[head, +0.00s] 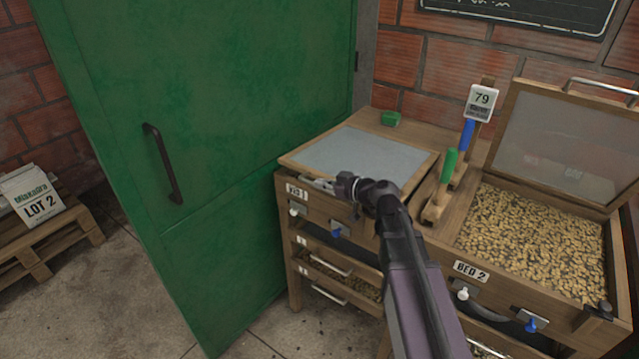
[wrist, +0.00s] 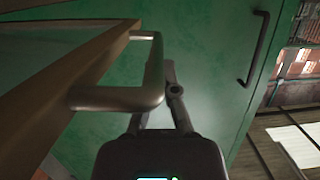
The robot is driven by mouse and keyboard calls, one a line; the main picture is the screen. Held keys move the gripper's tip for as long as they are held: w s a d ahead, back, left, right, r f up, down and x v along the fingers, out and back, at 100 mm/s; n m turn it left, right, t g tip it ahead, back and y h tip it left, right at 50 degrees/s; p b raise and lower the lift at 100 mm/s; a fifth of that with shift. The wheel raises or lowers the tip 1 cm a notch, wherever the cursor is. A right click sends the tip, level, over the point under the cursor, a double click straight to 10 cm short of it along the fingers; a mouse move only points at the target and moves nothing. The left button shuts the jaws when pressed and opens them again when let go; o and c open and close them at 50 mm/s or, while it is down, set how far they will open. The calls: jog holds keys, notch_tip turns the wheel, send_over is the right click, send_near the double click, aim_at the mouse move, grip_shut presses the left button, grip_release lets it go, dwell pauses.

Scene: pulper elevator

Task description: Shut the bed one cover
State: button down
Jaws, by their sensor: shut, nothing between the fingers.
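The bed one cover (head: 365,153), a pale panel in a wooden frame, lies flat or nearly flat over the left bed in the head view. I cannot tell whether any gap is left under it. My gripper (head: 328,185) is shut and empty at the cover's front edge, above the bed one front, and partly hides its label. In the wrist view the cover's metal handle (wrist: 152,75) stands out from the wooden edge, and my gripper (wrist: 171,78) is just right of it. I cannot tell whether they touch.
A green door (head: 215,130) with a black handle stands close at left. Bed two (head: 530,245) holds beans, its cover (head: 565,140) raised. Green and blue handled tools (head: 450,165) stand between the beds.

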notch_tip(320, 180, up, 4)
jog(key=p, duration=0.4)
jog(key=shift+s, duration=0.15)
jog(key=shift+s+d+r, duration=0.1)
jog(key=shift+s+r, duration=0.05)
jog(key=shift+r, duration=0.1)
jog(key=p+v, duration=0.2)
jog(key=v, duration=0.7)
jog(key=shift+s+d+f, duration=0.15)
jog(key=shift+s, duration=0.1)
jog(key=s+d+f+m+g+h, duration=0.3)
jog(key=s+f+m+g+h, duration=0.3)
jog(key=f, duration=0.5)
jog(key=s+d+f+m+g+h, duration=0.1)
jog(key=s+d+f+m+h, duration=0.2)
jog(key=d, duration=0.6)
jog(key=s+m+h, duration=0.2)
jog(key=s+h, duration=0.1)
jog(key=h, duration=0.1)
jog(key=shift+s+g, duration=0.25)
jog(key=shift+g, duration=0.15)
